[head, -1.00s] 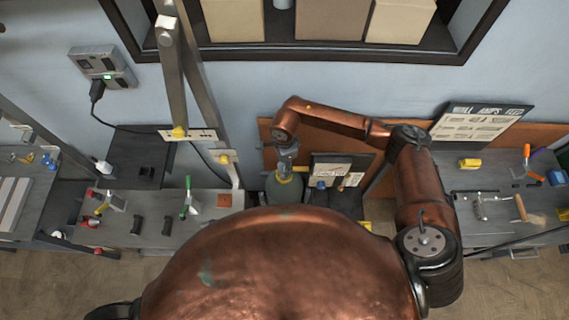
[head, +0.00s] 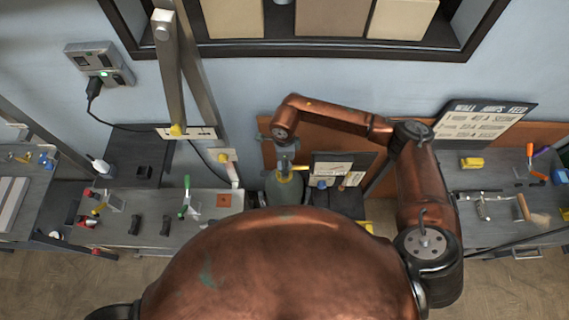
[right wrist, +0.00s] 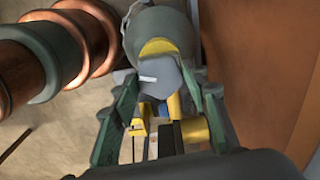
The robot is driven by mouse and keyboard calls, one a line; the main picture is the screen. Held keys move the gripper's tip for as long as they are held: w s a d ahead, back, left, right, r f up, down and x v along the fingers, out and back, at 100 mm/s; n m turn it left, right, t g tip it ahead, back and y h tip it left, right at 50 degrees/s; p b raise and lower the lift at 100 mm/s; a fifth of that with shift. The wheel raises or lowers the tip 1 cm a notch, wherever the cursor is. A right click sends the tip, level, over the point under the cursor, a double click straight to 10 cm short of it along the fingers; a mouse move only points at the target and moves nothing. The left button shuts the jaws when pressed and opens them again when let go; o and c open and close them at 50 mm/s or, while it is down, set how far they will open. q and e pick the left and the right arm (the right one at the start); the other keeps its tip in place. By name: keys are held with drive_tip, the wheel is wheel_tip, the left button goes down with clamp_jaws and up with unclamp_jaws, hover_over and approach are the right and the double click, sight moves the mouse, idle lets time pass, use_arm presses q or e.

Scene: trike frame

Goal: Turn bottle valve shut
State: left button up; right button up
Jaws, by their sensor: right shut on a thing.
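The grey-green bottle (head: 287,190) stands below my right arm in the head view, with a yellow collar near its top. In the right wrist view the bottle (right wrist: 160,32) is at the top, with its yellow collar and a grey valve part (right wrist: 152,78) between my fingers. My right gripper (right wrist: 160,105) has a green finger on each side of the valve and is shut on it; it also shows at the bottle's top in the head view (head: 284,165). The exact finger contact and the valve's angle are hard to tell. My left gripper is out of view.
A dark panel with papers (head: 335,168) stands right of the bottle. A workbench (head: 215,225) with several tools lies to the left. Another bench (head: 490,235) with clamps and a hammer is to the right. A metal post (head: 175,80) rises left of the bottle.

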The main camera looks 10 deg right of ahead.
drive_tip(key=m+b, duration=0.1)
drive_tip(key=m, duration=0.2)
drive_tip(key=shift+m, duration=0.4)
drive_tip(key=m+b, duration=0.1)
drive_tip(key=m, duration=0.3)
drive_tip(key=shift+m+b, duration=0.3)
drive_tip(key=m, duration=1.2)
drive_tip(key=shift+r+m, duration=0.1)
drive_tip(key=shift+m, duration=0.2)
drive_tip(key=m+p, duration=0.1)
drive_tip(key=m, duration=0.2)
drive_tip(key=shift+m, duration=0.4)
drive_tip(key=m+p, duration=0.1)
drive_tip(key=m, duration=0.3)
drive_tip(key=shift+w, duration=0.1)
drive_tip(key=shift+m+p, duration=0.75)
drive_tip(key=shift+m, duration=1.05)
